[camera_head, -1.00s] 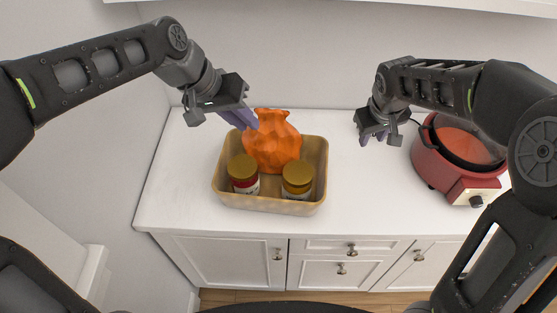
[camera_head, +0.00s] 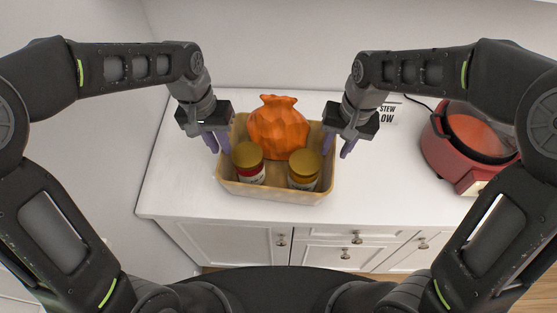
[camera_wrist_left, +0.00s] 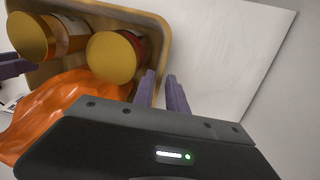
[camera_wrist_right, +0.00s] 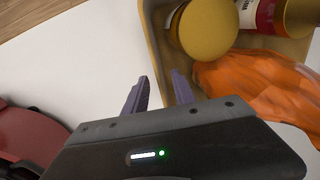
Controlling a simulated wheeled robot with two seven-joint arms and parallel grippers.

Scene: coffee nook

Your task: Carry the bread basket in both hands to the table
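The tan bread basket (camera_head: 275,195) stands on the white counter. It holds an orange faceted bag-like object (camera_head: 278,128) and two gold-lidded jars, one at left (camera_head: 248,157) and one at right (camera_head: 304,164). My left gripper (camera_head: 217,144) is at the basket's left wall, pointing down, fingers apart. In the left wrist view its fingers (camera_wrist_left: 161,88) lie around the line of the rim (camera_wrist_left: 158,22). My right gripper (camera_head: 338,148) is at the right wall, fingers apart. In the right wrist view the rim (camera_wrist_right: 153,50) runs between its fingertips (camera_wrist_right: 160,80). Contact with the wall cannot be told.
A red cooker (camera_head: 455,165) stands on the counter at right, with its cord behind. A small sign (camera_head: 388,113) lies behind my right gripper. The white counter (camera_head: 180,185) is clear left of the basket. White cabinet fronts (camera_head: 235,243) are below. No table is identifiable.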

